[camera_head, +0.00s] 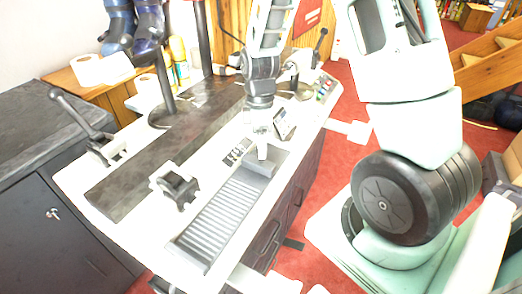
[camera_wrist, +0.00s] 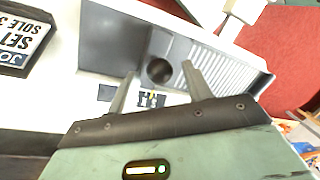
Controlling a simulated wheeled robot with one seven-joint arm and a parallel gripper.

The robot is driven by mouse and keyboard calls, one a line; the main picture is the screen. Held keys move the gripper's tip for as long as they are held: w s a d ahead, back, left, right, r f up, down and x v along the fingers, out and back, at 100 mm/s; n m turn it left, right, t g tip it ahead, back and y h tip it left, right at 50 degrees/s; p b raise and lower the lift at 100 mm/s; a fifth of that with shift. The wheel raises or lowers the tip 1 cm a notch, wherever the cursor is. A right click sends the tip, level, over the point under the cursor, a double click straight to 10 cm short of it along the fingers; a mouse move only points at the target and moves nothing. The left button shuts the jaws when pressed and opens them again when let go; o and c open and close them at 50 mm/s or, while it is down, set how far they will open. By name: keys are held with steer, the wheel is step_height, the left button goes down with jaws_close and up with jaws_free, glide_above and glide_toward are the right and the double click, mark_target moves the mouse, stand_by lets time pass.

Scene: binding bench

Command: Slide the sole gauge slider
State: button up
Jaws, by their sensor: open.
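The sole gauge is a long grey tray with a ribbed bed (camera_head: 222,215) on the white bench. A plain grey block, apparently the slider (camera_head: 259,163), sits at its far end. My gripper (camera_head: 262,152) points down over this block. In the wrist view, the ribbed bed (camera_wrist: 230,69) lies right of the plain grey block (camera_wrist: 113,40). A dark round knob (camera_wrist: 160,71) shows between the two fingers of my open gripper (camera_wrist: 158,75). The fingers stand apart on either side of the knob, and I cannot tell whether either touches it.
A small sign (camera_head: 285,123) stands beyond the gauge; it also shows in the wrist view (camera_wrist: 22,44), partly readable as "SET SOLE". A dark clamp-like fixture (camera_head: 176,188) stands left of the gauge, by a long dark bar (camera_head: 165,160). A lever (camera_head: 85,120) is farther left.

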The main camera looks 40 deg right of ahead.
steer(key=shift+s+a+f, duration=0.1)
steer(key=shift+f, duration=0.5)
steer(key=shift+s+a+f, duration=0.1)
steer(key=shift+f, duration=0.5)
jaws_close()
steer(key=w+d, duration=0.1)
steer(key=d, duration=0.1)
steer(key=w+d, duration=0.1)
steer(key=d, duration=0.2)
steer(key=w+d+p, duration=0.1)
steer(key=d, duration=0.2)
steer(key=shift+w+d, duration=0.1)
steer(key=shift+d, duration=0.15)
jaws_free()
step_height(320, 180, up, 17)
steer(key=w+d, duration=0.2)
steer(key=shift+w, duration=0.3)
steer(key=shift+r, duration=0.1)
